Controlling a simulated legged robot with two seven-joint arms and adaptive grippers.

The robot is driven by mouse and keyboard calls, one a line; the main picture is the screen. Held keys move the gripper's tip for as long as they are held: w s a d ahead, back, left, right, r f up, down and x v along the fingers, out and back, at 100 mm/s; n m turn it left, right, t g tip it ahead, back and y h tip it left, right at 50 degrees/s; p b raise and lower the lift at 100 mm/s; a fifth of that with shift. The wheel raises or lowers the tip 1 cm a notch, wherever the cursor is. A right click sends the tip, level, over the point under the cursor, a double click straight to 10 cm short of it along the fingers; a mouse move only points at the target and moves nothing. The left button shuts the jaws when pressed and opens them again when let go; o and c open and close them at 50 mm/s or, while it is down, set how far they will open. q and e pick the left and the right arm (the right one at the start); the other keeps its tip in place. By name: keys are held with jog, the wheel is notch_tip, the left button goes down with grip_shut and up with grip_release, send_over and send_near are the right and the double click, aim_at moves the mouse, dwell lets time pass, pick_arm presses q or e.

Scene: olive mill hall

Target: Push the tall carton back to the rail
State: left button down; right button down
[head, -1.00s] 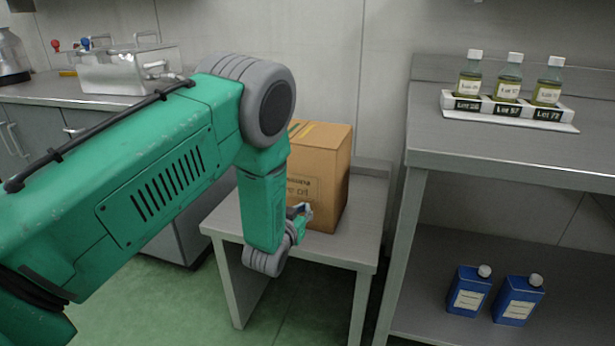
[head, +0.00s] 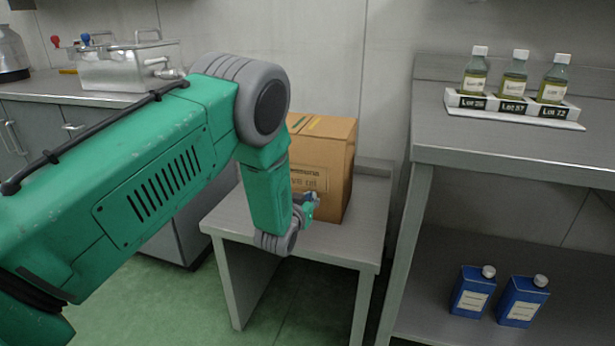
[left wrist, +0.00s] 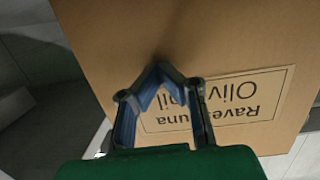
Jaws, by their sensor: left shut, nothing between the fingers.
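The tall carton (head: 338,165) is a brown cardboard box with a printed label. It stands upright on a small grey table (head: 345,248). A low raised rail (head: 376,168) shows along the table's back edge, right of the carton; the rest of it is hidden behind the box. My left gripper (head: 312,198) is shut and empty, low at the carton's front face. In the left wrist view the closed fingertips (left wrist: 160,68) point at the carton's face (left wrist: 215,40), beside its label; contact looks likely but is not clear. My arm hides the carton's left side. My right gripper is not in view.
A taller bench (head: 510,155) stands to the right with several labelled bottles in a rack (head: 512,105). Two blue containers (head: 497,294) sit on its lower shelf. A metal unit (head: 125,70) is on the left counter. The table is bare in front of the carton.

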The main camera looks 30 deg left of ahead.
aim_at(315, 190)
pick_arm(q)
jog(key=shift+r+b+x, duration=0.15)
jog(key=shift+b+x, duration=0.3)
jog(key=shift+x, duration=0.5)
jog(key=shift+r+b+x, duration=0.15)
jog(key=shift+b+x, duration=0.3)
jog(key=shift+x, duration=0.5)
jog(key=shift+s+d+p, duration=0.1)
jog(key=shift+s+p, duration=0.25)
jog(key=shift+p, duration=0.05)
jog(key=p+v, duration=0.1)
jog(key=v, duration=0.1)
jog(key=p+v, duration=0.1)
jog(key=v, duration=0.1)
jog(key=f+p+v, duration=0.1)
jog(key=v, duration=0.1)
jog(key=shift+s+r, duration=0.1)
jog(key=shift+s, duration=0.05)
jog(key=shift+s, duration=0.1)
